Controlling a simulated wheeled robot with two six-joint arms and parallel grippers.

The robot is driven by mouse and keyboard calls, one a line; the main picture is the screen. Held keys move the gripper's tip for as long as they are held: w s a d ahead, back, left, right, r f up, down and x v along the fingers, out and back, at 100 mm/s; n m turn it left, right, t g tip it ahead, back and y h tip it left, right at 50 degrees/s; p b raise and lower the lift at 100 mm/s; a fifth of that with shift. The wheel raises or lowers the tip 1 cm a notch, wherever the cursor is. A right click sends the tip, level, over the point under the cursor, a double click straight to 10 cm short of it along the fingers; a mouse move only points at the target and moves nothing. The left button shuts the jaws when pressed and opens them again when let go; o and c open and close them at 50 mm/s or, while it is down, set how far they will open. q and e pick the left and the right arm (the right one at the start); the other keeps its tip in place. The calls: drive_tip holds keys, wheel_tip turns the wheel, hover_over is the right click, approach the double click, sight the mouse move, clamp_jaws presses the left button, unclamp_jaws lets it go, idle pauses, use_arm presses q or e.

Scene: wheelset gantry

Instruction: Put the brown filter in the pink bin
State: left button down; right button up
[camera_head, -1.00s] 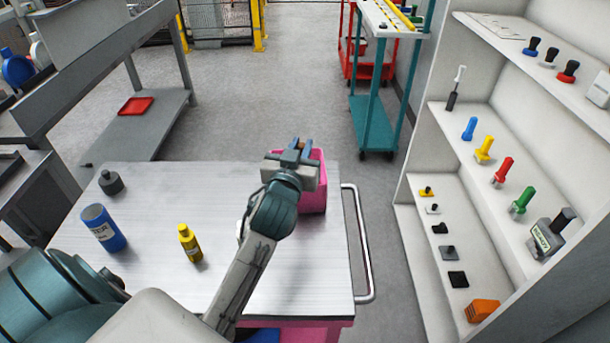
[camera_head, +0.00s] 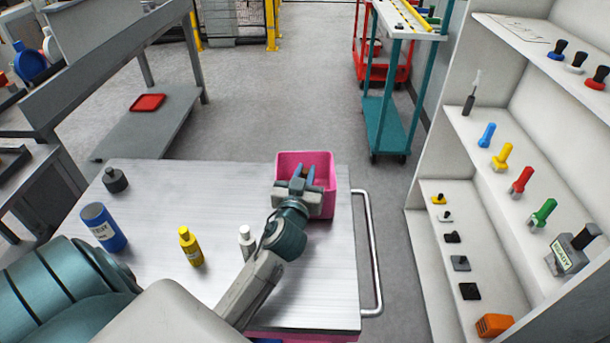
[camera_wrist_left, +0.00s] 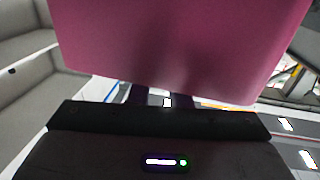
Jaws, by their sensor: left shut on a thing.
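The pink bin (camera_head: 331,176) stands at the far right corner of the metal table, its open top facing up. My left gripper (camera_head: 303,173) is at the bin's near side, with its fingers reaching over the opening. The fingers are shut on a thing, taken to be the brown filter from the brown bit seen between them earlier. The filter cannot be made out now. In the left wrist view a bin wall (camera_wrist_left: 180,45) fills the upper part and hides the fingertips. My right gripper is not in view.
The metal table (camera_head: 160,260) also holds a blue can (camera_head: 103,228), a yellow bottle (camera_head: 190,246), a white bottle (camera_head: 246,242) and a dark grey weight-like item (camera_head: 114,180). A handrail (camera_head: 372,255) runs along its right edge. A white shelf (camera_head: 480,222) stands at the right.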

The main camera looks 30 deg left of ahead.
use_arm(q)
drive_tip(key=shift+f, duration=0.25)
drive_tip(key=shift+s, duration=0.1)
drive_tip(key=c, duration=1.8)
unclamp_jaws()
drive_tip(key=shift+f, duration=0.15)
drive_tip(key=o, duration=0.5)
drive_tip(key=shift+c, duration=0.2)
